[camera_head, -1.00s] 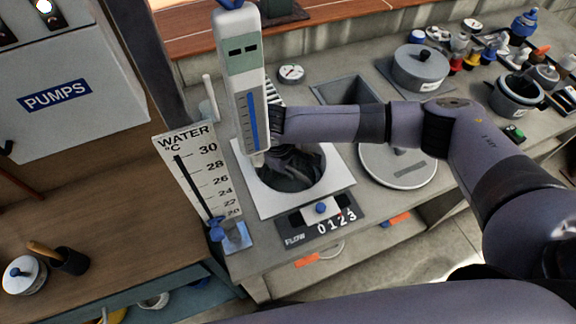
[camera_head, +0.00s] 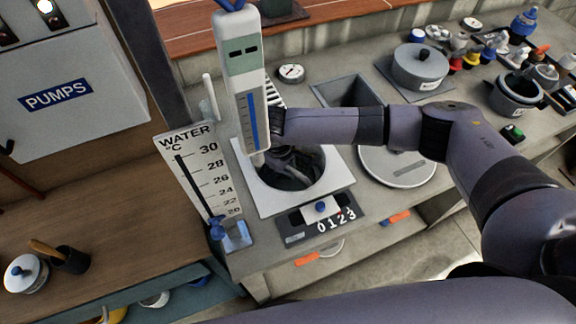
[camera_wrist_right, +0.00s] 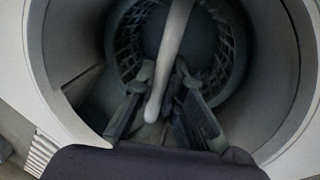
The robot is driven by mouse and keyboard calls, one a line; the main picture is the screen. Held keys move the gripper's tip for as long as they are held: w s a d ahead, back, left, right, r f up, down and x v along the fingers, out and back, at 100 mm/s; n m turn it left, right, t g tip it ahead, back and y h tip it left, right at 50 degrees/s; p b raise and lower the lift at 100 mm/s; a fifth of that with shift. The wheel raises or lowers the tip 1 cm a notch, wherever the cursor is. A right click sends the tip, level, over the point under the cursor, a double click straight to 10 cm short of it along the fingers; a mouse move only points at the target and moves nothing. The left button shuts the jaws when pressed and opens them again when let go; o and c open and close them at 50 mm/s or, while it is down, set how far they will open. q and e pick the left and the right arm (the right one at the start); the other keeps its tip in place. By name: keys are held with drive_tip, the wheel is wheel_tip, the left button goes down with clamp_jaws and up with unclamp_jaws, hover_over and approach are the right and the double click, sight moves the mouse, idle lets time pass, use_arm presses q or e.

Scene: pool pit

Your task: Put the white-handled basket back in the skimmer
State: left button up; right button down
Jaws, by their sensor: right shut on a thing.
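The skimmer is a pale square frame (camera_head: 338,176) with a round well in the counter. My right gripper (camera_head: 287,168) reaches down into that well in the head view, partly hidden by the hanging pole gauge. In the right wrist view, the right gripper (camera_wrist_right: 170,82) is shut around the white handle (camera_wrist_right: 173,40), which runs up and down the picture. The dark latticed basket (camera_wrist_right: 128,45) shows as a ring inside the round well. I cannot tell whether the basket rests on the bottom. My left gripper is not in view.
A round grey lid (camera_head: 398,167) lies to the right. A flow panel (camera_head: 325,221) sits at the near edge. Pots and valves crowd the back right.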

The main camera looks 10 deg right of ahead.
drive_tip(key=c, duration=1.6)
unclamp_jaws()
drive_tip(key=shift+o, duration=0.9)
drive_tip(key=shift+w+d+p+v, duration=0.1)
drive_tip(key=shift+d+p+v, duration=0.05)
drive_tip(key=shift+p+v, duration=0.75)
drive_tip(key=shift+w+d+p+v, duration=0.1)
drive_tip(key=shift+d+p+v, duration=0.05)
drive_tip(key=shift+p+v, duration=0.7)
drive_tip(key=shift+w+d+p+v, duration=0.15)
drive_tip(key=shift+p+v, duration=0.5)
drive_tip(key=shift+p, duration=0.45)
drive_tip(key=shift+r, duration=0.2)
drive_tip(key=p+v, duration=0.2)
drive_tip(key=p, duration=0.1)
drive_tip(key=p+v, duration=0.2)
drive_tip(key=shift+w+d, duration=0.2)
drive_tip(key=shift+d, duration=0.1)
